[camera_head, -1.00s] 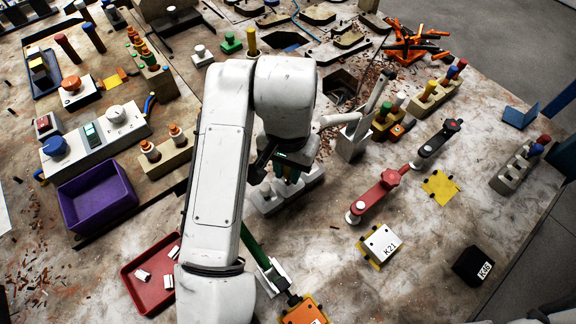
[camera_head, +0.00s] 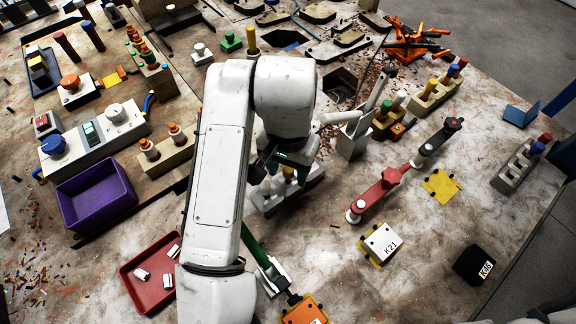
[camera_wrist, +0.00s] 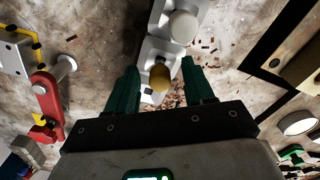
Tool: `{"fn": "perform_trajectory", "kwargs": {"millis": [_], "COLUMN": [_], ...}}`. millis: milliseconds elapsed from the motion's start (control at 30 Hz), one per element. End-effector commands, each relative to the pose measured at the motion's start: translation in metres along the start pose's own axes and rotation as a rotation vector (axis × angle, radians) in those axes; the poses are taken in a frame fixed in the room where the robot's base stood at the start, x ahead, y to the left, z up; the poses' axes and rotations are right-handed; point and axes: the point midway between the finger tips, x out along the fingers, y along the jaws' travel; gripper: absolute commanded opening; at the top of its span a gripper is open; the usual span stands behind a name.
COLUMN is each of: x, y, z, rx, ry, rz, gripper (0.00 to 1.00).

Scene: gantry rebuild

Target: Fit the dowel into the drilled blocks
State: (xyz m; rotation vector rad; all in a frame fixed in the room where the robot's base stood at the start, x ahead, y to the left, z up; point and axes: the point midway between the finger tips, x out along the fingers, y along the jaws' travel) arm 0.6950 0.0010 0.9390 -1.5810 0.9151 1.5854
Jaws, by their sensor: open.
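A row of light grey drilled blocks (camera_head: 290,195) stands on the bench under my arm. A yellow dowel (camera_head: 288,172) stands in it, partly hidden by my gripper (camera_head: 285,160). In the wrist view the yellow dowel (camera_wrist: 160,77) rises from the grey blocks (camera_wrist: 158,48), with a white round-topped peg (camera_wrist: 181,26) beyond it. My gripper (camera_wrist: 160,72) is open, with one green finger on each side of the dowel and gaps showing between. How deep the dowel sits cannot be told.
A red clamp-like arm (camera_head: 380,190) lies to the right, near a white K21 block (camera_head: 381,242). A red tray (camera_head: 150,285) with white pieces and a purple bin (camera_head: 97,200) are at left. A wooden block with orange-topped pegs (camera_head: 168,155) stands behind. Bench between K21 and the grey blocks is clear.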

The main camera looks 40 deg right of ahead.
Motion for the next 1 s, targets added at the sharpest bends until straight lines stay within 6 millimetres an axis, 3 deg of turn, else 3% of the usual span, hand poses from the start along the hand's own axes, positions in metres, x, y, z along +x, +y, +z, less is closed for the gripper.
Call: {"fn": "perform_trajectory", "kwargs": {"millis": [267,700,1000], "x": [-0.012,-0.091,-0.108], "y": [-0.001,-0.001,0.000], "z": [0.000,0.000,0.000], "rx": [0.000,0.001,0.000], "ry": [0.000,-0.001,0.000], "rz": [-0.002,-0.004,0.000], "gripper": [0.52,0.52,0.52]}}
